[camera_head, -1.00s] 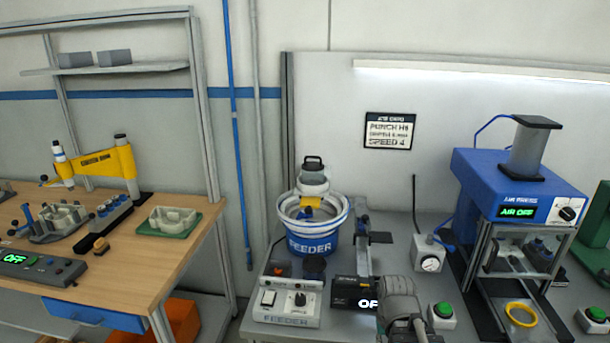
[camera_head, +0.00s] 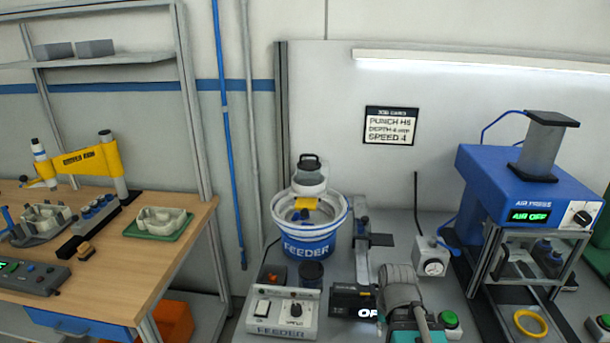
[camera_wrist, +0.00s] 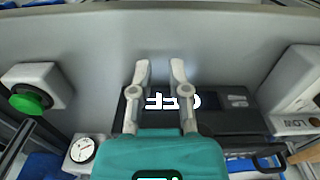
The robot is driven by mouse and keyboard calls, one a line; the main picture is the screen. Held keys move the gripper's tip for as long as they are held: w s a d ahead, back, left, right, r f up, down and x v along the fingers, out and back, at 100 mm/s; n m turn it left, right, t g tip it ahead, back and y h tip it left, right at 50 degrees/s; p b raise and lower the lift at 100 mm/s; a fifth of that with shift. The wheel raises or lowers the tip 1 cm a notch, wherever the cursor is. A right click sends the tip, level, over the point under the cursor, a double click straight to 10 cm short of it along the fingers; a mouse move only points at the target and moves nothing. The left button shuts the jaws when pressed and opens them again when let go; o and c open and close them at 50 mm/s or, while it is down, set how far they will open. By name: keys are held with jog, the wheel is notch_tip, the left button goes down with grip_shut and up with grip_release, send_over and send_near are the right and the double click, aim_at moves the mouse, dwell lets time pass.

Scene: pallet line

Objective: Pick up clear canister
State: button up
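A canister with a pale, see-through-looking body (camera_head: 309,178) and a black handled lid stands on top of the white and blue feeder bowl (camera_head: 312,240) in the head view. It appears upright. I cannot make out the canister in the wrist view. My gripper (camera_wrist: 160,70) shows in the wrist view with two pale fingers apart and nothing between them. It is over the bench near a black box with a lit display (camera_wrist: 222,118). In the head view my arm is at the bottom centre, right of and nearer than the feeder; the fingertips are not clear there.
A feeder control box (camera_head: 282,318) and a dark round jar (camera_head: 311,275) stand in front of the bowl. A rail (camera_head: 362,250) runs beside it. A gauge box (camera_head: 432,258) and blue press (camera_head: 520,180) are at right. A wooden table (camera_head: 140,255) is at left.

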jog(key=shift+w+d, duration=0.1)
jog(key=shift+d, duration=0.15)
